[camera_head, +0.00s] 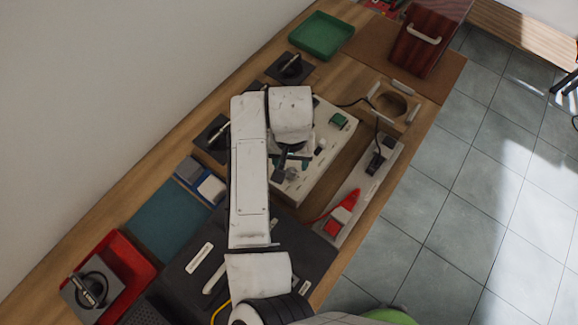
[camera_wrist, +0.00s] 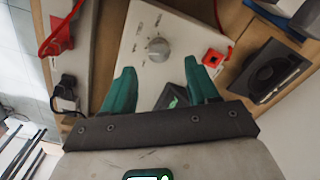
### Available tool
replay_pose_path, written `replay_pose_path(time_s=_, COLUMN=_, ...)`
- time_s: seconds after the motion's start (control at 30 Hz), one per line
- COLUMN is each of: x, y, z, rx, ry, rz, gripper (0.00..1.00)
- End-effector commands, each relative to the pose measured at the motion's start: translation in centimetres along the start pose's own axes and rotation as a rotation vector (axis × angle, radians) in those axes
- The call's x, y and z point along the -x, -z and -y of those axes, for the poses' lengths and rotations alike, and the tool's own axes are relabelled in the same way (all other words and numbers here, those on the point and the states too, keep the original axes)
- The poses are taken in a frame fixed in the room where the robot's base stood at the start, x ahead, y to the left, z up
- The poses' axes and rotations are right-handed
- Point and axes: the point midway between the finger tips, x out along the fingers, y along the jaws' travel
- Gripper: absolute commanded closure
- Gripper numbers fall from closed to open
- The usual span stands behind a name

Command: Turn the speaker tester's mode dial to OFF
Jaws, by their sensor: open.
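The speaker tester (camera_head: 329,152) is a pale box on the bench, partly covered by my arm in the head view. In the wrist view its pale top panel (camera_wrist: 185,27) shows a round grey dial (camera_wrist: 158,48) with small marks around it; I cannot read which mark it points to. My gripper (camera_wrist: 168,80) is open, its two green fingers apart and empty. In the wrist image the dial lies just beyond the fingertips, between their lines, and no contact shows. In the head view my gripper (camera_head: 291,158) is over the tester and mostly hidden by my arm.
A red switch (camera_wrist: 213,58) and a dark screen (camera_wrist: 172,96) sit on the panel near the right finger. A power strip (camera_head: 357,190) with a red plug lies along the bench's right edge. Speakers (camera_head: 290,66), a green tray (camera_head: 321,35) and a red bin (camera_head: 124,262) stand around.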

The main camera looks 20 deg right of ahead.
Motion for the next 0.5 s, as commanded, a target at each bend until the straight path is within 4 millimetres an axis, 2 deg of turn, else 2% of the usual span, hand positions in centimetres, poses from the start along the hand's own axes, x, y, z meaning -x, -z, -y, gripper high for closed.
replay_pose_path(time_s=0.2, x=-3.6, y=0.0, z=-0.1, rx=0.002, ry=-0.003, rz=0.001, gripper=0.41)
replay_pose_path(time_s=0.5, x=-5.7, y=0.0, z=0.0, rx=0.001, ry=-0.001, rz=-0.001, gripper=0.41)
